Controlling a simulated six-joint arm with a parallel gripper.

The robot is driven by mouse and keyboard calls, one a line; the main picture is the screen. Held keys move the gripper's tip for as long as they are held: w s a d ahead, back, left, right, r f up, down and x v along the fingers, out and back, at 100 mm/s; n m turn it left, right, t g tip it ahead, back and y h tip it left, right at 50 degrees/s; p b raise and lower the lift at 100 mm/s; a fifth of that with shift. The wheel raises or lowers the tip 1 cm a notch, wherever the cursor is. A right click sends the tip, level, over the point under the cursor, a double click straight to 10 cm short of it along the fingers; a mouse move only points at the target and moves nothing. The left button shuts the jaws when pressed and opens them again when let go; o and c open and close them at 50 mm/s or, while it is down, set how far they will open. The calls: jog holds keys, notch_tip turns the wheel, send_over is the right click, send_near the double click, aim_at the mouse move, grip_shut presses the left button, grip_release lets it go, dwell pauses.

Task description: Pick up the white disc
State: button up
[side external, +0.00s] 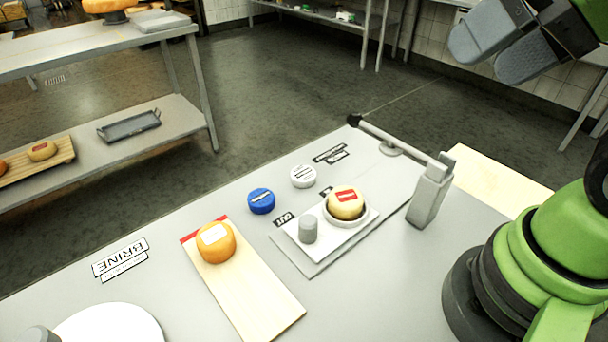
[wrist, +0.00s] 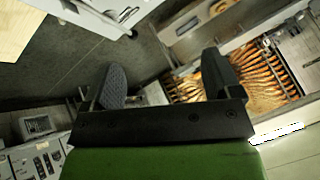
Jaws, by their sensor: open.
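My gripper (side external: 480,58) is high at the top right of that view, well above and apart from the white disc. In the wrist view my gripper (wrist: 163,62) shows two fingers spread wide with nothing between them. The white disc is not in the wrist view, which looks out over distant floor and equipment.
Right of the discs, a white tray (side external: 291,247) bears a small cheese (side external: 346,203) in a ring and a grey cylinder (side external: 308,229). A grey post with a bar (side external: 430,190) stands further right. An orange cheese (side external: 216,243) sits on a wooden board (side external: 262,314).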

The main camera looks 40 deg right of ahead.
jog(key=shift+w, duration=0.1)
jog(key=n+g+h, duration=0.2)
jog(key=n+g, duration=0.4)
send_over(303, 173)
jog(key=f, duration=2.5)
jog(key=shift+s+a+f, duration=0.1)
jog(key=shift+s+a, duration=0.05)
jog(key=shift+s, duration=0.2)
jog(key=f, duration=0.5)
jog(key=shift+w+d+f, duration=0.2)
jog(key=shift+w+f, duration=0.1)
jog(key=shift+f, duration=0.05)
